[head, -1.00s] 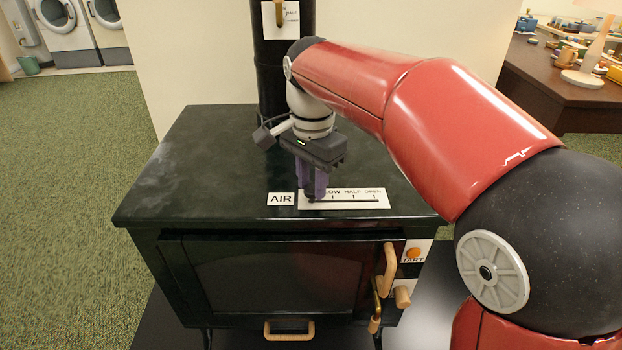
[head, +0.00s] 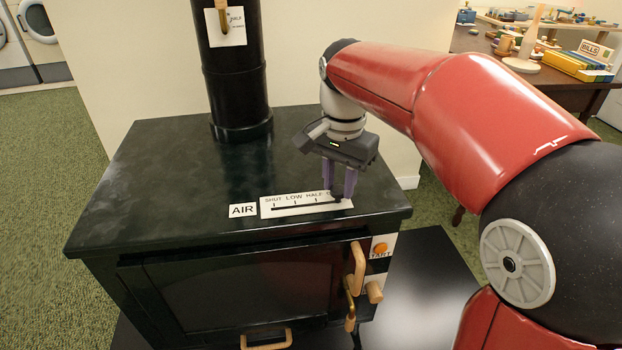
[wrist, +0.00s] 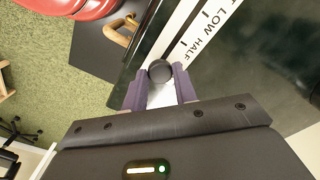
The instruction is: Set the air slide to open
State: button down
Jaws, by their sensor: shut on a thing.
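The air slide (head: 290,208) is a white strip with a dark slot on the stove's black top, marked SHUT, LOW, HALF and a last word mostly hidden by my gripper. An AIR label (head: 243,210) lies at its left end. My gripper (head: 340,193) points down at the right end of the slot, past the HALF mark. In the wrist view, its purple fingers (wrist: 160,88) are shut on a round dark knob (wrist: 159,71). The white strip (wrist: 215,22) with LOW and HALF shows there too.
The stove's flue pipe (head: 236,75) rises behind the top and carries a small labelled plate (head: 225,27). Wooden handles (head: 357,268) and an orange START button (head: 380,248) are on the stove's front right. A cluttered table (head: 500,62) stands at the back right.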

aim_at(342, 189)
jog(key=shift+d, duration=0.2)
jog(key=c, duration=1.1)
grip_release()
jog(key=shift+w+d, duration=0.1)
jog(key=shift+d, duration=0.05)
notch_tip(342, 189, up, 8)
jog(key=shift+f+p, duration=0.1)
jog(key=shift+p, duration=0.45)
jog(key=s+d+f+n+t, duration=0.2)
jog(key=s+d+f, duration=0.3)
jog(key=s, duration=0.3)
jog(key=s+d+f+n+t, duration=0.3)
jog(key=s+d+f, duration=0.3)
jog(key=s, duration=0.3)
jog(key=shift+d+n+t, duration=0.3)
jog(key=shift+d+n, duration=0.3)
jog(key=shift+d, duration=0.3)
